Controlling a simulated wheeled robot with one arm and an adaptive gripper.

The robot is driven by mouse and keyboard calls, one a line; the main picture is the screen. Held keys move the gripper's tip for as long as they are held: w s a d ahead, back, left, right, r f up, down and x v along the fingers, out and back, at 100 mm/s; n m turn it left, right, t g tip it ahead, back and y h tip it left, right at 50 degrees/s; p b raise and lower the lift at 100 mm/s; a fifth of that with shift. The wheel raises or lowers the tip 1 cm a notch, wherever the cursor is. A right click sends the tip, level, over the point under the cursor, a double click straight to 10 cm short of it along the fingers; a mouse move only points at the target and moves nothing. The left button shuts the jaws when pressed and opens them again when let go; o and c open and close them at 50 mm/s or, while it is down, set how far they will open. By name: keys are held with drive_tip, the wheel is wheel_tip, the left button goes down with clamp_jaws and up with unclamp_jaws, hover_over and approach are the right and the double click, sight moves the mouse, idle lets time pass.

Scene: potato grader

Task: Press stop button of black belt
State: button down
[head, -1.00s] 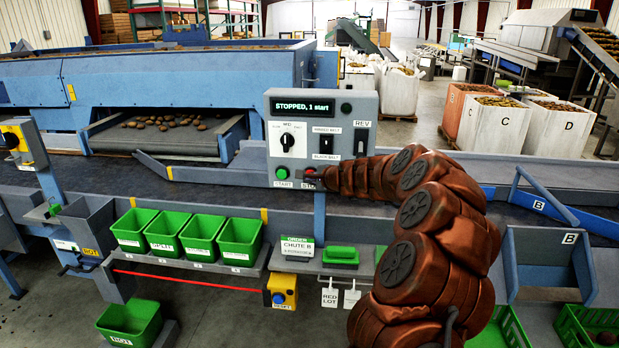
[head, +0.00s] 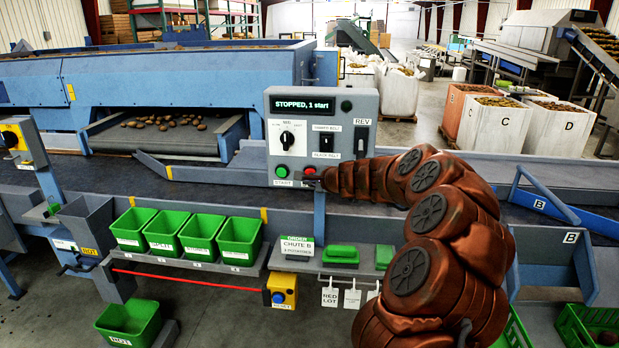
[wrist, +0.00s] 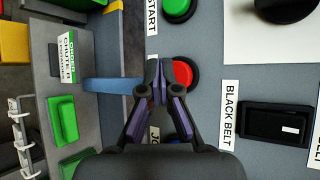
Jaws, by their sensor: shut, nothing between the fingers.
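The grey control panel (head: 264,120) stands at the belt with a display (head: 303,106) reading "STOPPED, 1 start". The red button (head: 310,170) is low on the panel, right of the green START button (head: 282,171). In the wrist view the red button (wrist: 184,74) is partly hidden behind my fingers, and the green button (wrist: 178,7) is at the top. My gripper (head: 314,182) is shut and empty, its tips just below the red button. The wrist view shows the gripper tips (wrist: 158,77) overlapping the button's edge; contact cannot be told. A black switch (wrist: 275,123) sits beside a "BLACK BELT" label (wrist: 230,115).
A round selector knob (head: 287,139) and a REV switch (head: 360,142) are higher on the panel. Green bins (head: 238,237) and a chute B order sign (head: 297,246) are below. The dark belt (head: 420,218) runs behind my arm.

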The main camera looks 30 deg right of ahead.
drive_tip(key=shift+a, duration=0.1)
drive_tip(key=s+a+b, duration=0.2)
drive_tip(key=s+a, duration=0.1)
drive_tip(key=shift+s+a, duration=0.1)
drive_tip(key=shift+s, duration=0.3)
idle(0.6)
